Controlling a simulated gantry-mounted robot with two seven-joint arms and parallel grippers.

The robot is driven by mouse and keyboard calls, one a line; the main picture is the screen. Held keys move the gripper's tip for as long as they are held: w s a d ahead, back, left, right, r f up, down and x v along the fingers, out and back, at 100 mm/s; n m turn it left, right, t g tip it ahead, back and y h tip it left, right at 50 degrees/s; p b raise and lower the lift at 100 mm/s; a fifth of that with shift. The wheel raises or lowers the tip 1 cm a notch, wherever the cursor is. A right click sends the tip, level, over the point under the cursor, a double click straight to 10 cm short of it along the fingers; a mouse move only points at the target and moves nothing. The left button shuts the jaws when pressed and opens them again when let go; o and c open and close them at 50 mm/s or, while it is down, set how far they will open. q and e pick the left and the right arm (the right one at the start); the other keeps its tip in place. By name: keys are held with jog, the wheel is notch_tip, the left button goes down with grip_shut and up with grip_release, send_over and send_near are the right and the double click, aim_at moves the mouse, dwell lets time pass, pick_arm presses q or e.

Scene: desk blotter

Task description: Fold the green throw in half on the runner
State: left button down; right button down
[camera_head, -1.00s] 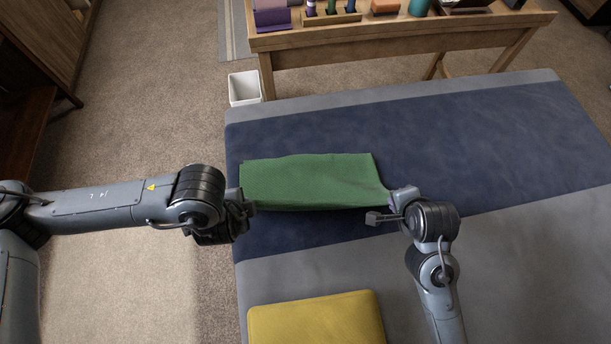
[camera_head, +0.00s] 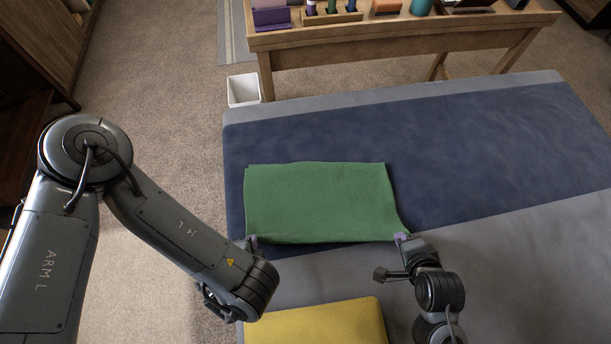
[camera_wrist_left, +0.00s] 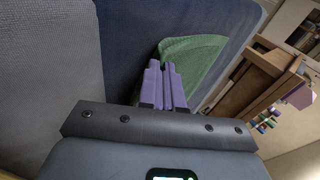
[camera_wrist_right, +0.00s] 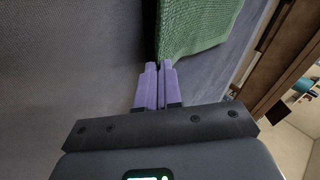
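The green throw (camera_head: 318,202) lies on the dark blue runner (camera_head: 470,150) across the bed. It looks like a fairly smooth rectangle, its near corners drawn towards my grippers. My left gripper (camera_head: 251,243) is at the near left corner, its purple fingers together on the throw's edge; the throw also shows beyond them in the left wrist view (camera_wrist_left: 192,55). My right gripper (camera_head: 402,238) is at the near right corner, shut on it; the throw also shows at the fingertips in the right wrist view (camera_wrist_right: 195,25). How the layers lie underneath is hidden.
A yellow cushion (camera_head: 320,322) lies on the grey bedcover (camera_head: 540,260), close below the throw and between my arms. A wooden desk (camera_head: 400,40) with several small items stands beyond the bed. A white bin (camera_head: 243,90) stands by it. The runner right of the throw is clear.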

pick_arm(q)
jog(key=shift+a+f, duration=0.15)
pick_arm(e)
jog(key=shift+s+f, duration=0.2)
jog(key=shift+s, duration=0.05)
pick_arm(q)
jog(key=c, duration=1)
grip_release()
jog(key=shift+s, duration=0.1)
pick_arm(e)
jog(key=c, duration=1)
grip_release()
jog(key=shift+r, duration=0.15)
